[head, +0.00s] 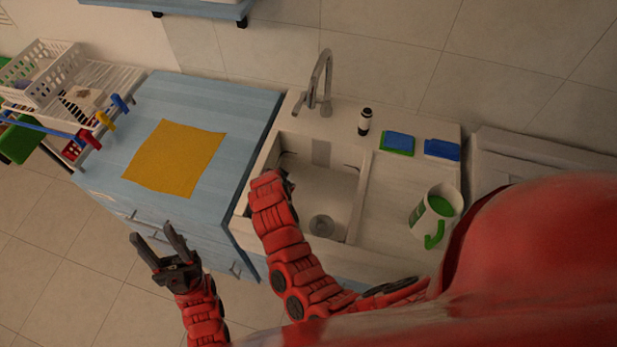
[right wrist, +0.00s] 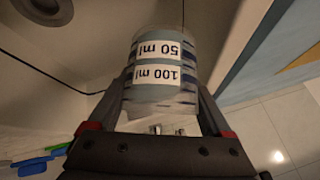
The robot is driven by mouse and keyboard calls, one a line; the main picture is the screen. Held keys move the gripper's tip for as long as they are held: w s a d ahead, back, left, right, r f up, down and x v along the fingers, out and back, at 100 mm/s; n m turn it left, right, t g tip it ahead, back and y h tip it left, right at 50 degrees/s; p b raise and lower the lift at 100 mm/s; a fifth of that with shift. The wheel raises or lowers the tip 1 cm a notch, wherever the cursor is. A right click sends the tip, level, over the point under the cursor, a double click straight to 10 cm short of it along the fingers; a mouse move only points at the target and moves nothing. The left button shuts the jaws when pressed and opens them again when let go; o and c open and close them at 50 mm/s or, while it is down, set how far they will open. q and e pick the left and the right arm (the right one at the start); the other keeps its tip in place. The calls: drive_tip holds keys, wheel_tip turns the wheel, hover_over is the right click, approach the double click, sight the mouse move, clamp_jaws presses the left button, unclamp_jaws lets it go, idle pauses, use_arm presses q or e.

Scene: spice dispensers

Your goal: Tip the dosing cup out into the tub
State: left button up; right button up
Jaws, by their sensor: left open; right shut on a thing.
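The dosing cup (right wrist: 160,88) is clear, with white labels reading 50 ml and 100 ml that appear upside down in the right wrist view. My right gripper (right wrist: 165,108) is shut on it, a finger on each side. In the head view my right arm hides the cup and most of that gripper, at the left side of the sink basin (head: 327,190). I cannot tell what is in the cup or how far it is tilted. No separate tub can be made out. My left gripper (head: 152,236) is open and empty, in front of the blue cabinet.
An orange mat (head: 175,158) lies on the blue counter. A tap (head: 320,85), a small bottle (head: 365,121), blue-and-green sponges (head: 398,142) and a white-and-green mug (head: 435,210) stand around the sink. A dish rack (head: 110,75) is at the far left.

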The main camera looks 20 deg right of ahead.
drive_tip(key=shift+d+r+y+p, duration=0.25)
drive_tip(key=shift+d+y+p, duration=0.2)
drive_tip(key=shift+p, duration=0.3)
drive_tip(key=shift+s+d+r+m+y+p, duration=0.1)
drive_tip(key=shift+d+m+y+p, duration=0.25)
drive_tip(key=shift+m, duration=0.05)
drive_tip(key=shift+d+r+y, duration=0.1)
drive_tip(key=shift+d+y, duration=0.25)
drive_tip(key=shift+y, duration=0.05)
drive_tip(key=shift+d+y+b, duration=0.1)
drive_tip(key=shift+y+b, duration=0.2)
drive_tip(key=shift+b, duration=0.1)
idle(0.5)
drive_tip(key=shift+r+m+t+y+b, duration=0.35)
drive_tip(key=shift+y+b, duration=0.35)
drive_tip(key=shift+b, duration=0.35)
drive_tip(key=shift+r+m+y+b, duration=0.3)
drive_tip(key=shift+y+b, duration=0.5)
drive_tip(key=shift+b, duration=0.8)
drive_tip(key=shift+r+m+y+b, duration=0.1)
drive_tip(key=shift+m+y+b, duration=0.25)
drive_tip(key=shift+y+b, duration=0.85)
drive_tip(key=shift+r+t+b, duration=0.2)
drive_tip(key=shift+t+b, duration=0.05)
drive_tip(key=shift+b, duration=1.25)
drive_tip(key=shift+d+m+y+b, duration=0.3)
drive_tip(key=shift+y+b, duration=0.1)
drive_tip(key=shift+b, duration=0.45)
